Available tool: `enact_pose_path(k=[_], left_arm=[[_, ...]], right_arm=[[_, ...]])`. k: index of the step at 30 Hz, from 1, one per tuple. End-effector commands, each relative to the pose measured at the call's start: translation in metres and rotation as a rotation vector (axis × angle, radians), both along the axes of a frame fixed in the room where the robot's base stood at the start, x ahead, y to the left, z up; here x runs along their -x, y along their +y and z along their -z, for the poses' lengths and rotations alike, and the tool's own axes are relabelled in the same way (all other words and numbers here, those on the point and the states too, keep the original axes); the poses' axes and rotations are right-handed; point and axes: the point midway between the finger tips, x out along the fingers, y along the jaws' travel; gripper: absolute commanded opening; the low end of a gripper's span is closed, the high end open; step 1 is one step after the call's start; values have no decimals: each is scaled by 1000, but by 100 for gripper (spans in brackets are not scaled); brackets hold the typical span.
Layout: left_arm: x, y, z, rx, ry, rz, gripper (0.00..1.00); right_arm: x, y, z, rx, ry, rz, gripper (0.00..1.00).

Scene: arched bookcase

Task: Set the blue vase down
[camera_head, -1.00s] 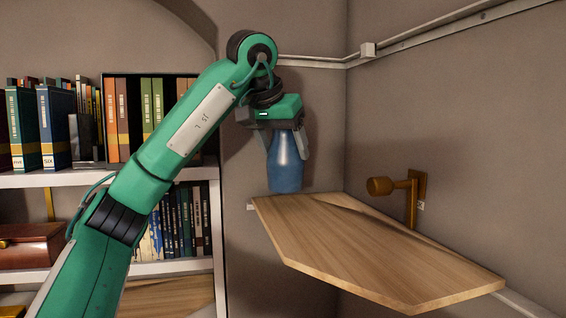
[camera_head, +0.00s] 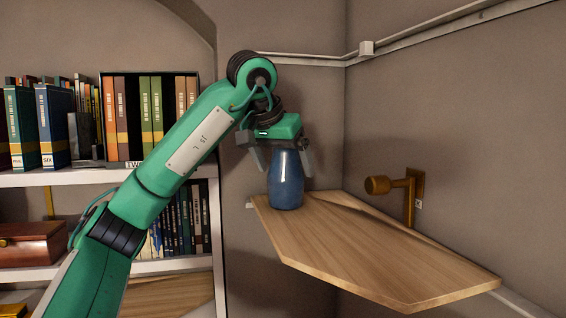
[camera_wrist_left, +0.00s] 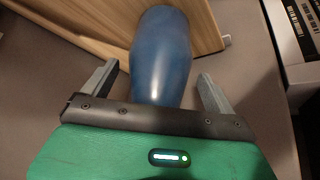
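The blue vase (camera_head: 286,182) stands upright on the wooden corner shelf (camera_head: 370,250), at the shelf's back left end. My left gripper (camera_head: 283,167) is above it, pointing down, with one finger on each side of the vase's upper part. In the left wrist view the vase (camera_wrist_left: 160,55) lies between the fingers of the left gripper (camera_wrist_left: 158,72), with a clear gap on both sides. The left gripper is open. The vase's top is hidden by the gripper body. My right gripper is not in view.
A brass wall fitting (camera_head: 393,186) sticks out above the shelf's right side. A bookcase (camera_head: 105,176) with several books and a brown box (camera_head: 32,244) stands at the left, behind my arm. The front and middle of the wooden shelf are clear.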

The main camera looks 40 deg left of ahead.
Motion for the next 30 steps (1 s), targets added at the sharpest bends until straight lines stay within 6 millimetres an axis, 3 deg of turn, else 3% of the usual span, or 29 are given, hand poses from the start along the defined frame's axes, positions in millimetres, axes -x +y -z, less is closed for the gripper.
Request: enact_pose_path(k=[10, 30], left_arm=[[3, 0, -7, 0, -2, 0, 90], [44, -3, -70, -1, -4, -1, 90]], right_arm=[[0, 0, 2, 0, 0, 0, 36], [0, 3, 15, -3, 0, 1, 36]])
